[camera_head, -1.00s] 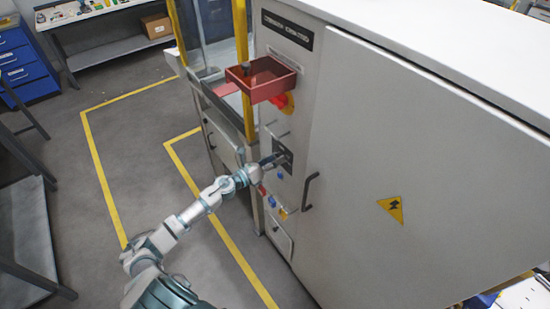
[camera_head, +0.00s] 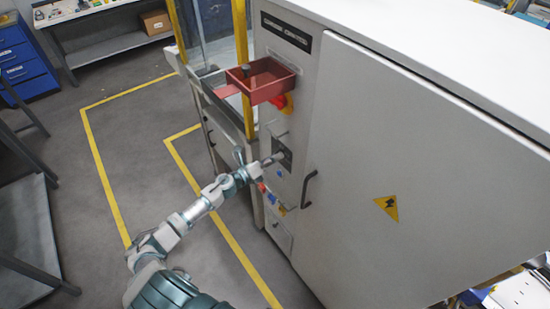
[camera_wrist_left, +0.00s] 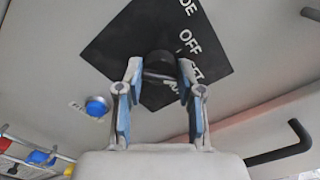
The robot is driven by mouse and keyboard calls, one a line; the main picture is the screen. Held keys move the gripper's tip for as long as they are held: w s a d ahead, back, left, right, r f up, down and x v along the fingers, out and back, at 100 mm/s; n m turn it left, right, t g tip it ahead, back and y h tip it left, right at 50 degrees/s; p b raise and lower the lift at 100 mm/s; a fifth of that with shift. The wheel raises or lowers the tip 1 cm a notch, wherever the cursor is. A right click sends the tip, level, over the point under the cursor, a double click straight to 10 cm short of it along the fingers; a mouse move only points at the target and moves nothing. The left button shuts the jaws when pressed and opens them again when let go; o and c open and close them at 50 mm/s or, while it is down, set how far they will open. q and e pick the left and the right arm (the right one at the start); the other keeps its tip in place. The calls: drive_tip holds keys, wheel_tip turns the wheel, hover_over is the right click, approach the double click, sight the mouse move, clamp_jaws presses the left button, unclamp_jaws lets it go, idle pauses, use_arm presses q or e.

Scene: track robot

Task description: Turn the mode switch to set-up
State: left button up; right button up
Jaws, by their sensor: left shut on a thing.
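The mode switch is a black knob (camera_wrist_left: 160,66) on a dark square plate (camera_wrist_left: 205,35) with white lettering, of which "OFF" and parts of other words show. In the head view the plate (camera_head: 285,148) is on the front of the grey cabinet, below a red tray. My left gripper (camera_head: 277,159) reaches it from the left. In the left wrist view the gripper (camera_wrist_left: 160,72) has a finger on each side of the knob and is shut on it. Which position the knob points to cannot be told. My right gripper is not in view.
A red tray (camera_head: 261,80) juts out above the switch. A black door handle (camera_head: 310,188) is to its right. A blue button (camera_wrist_left: 96,106) is close by on the panel. The grey cabinet door (camera_head: 400,150) fills the right side.

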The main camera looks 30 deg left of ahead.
use_arm(q)
drive_tip(key=shift+s+f, duration=0.1)
drive_tip(key=shift+f, duration=0.2)
drive_tip(key=o, duration=1)
drive_tip(key=shift+c, duration=0.2)
drive_tip(key=shift+o, duration=0.7)
drive_tip(key=shift+a+r, duration=0.1)
drive_tip(key=shift+a, duration=0.05)
drive_tip(key=v, duration=1.2)
drive_tip(key=shift+a+f, duration=0.15)
drive_tip(key=shift+f, duration=0.1)
